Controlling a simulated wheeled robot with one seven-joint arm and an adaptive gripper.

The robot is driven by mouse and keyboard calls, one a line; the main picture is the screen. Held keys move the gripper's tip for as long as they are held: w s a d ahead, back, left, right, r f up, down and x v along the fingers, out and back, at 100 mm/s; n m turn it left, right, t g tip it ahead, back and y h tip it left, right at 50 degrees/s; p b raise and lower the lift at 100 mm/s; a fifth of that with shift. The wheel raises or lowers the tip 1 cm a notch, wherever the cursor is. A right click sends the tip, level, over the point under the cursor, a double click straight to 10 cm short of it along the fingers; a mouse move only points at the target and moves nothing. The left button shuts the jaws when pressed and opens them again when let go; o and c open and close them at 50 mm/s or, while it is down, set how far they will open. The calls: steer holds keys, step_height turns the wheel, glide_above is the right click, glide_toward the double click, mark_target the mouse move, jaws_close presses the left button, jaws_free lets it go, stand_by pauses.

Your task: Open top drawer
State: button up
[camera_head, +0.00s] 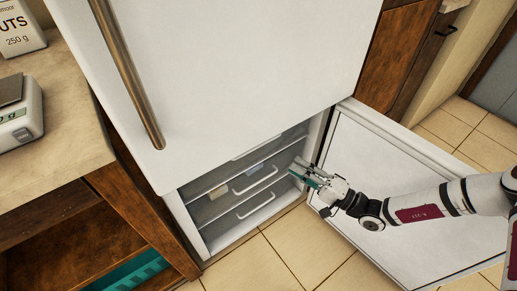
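A white refrigerator has its lower compartment open, with stacked drawers inside. The top drawer (254,150) sits right under the upper door's bottom edge, which hides part of it; only a strip of its front and handle shows. Below it are a middle drawer (232,193) with a white bar handle (256,180) and a lower drawer with a similar handle (257,205). My gripper (294,173) is at the right side of the compartment opening, right of the middle handle and apart from it. Its fingers point left; their gap is too small to judge.
The lower door (385,185) stands open to the right, behind and below my arm. The upper door (225,70) is closed, with a long metal handle (128,75). A counter with a scale (18,115) stands left. Tiled floor (285,250) is clear in front.

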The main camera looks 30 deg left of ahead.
step_height(320, 180, up, 2)
steer(key=b, duration=0.3)
glide_above(262, 149)
steer(key=s+d, duration=0.3)
steer(key=s, duration=0.1)
steer(key=shift+s+a+r, duration=0.1)
steer(key=shift+s+a, duration=0.05)
jaws_close()
